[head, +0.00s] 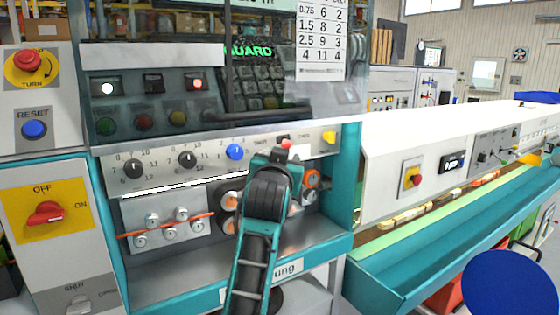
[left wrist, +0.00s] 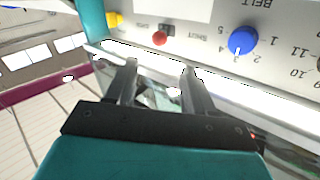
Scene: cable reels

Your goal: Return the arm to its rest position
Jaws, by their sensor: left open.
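My left arm (head: 255,235), teal and black, rises from the bottom middle of the head view in front of the machine's control panel. Its gripper fingers are hard to make out there. In the left wrist view my left gripper (left wrist: 158,78) has two dark fingers apart with nothing held between them. The fingers point at the lower part of the panel, below a red button (left wrist: 160,38) and beside a blue knob (left wrist: 242,41). I cannot tell whether they touch the panel. My right gripper is in neither view.
The panel carries a blue knob (head: 235,152), a yellow knob (head: 329,137) and black dials (head: 187,159). Rollers with an orange cable (head: 168,228) sit below left. A red rotary switch (head: 46,213) is at far left. A long teal trough (head: 430,255) runs right.

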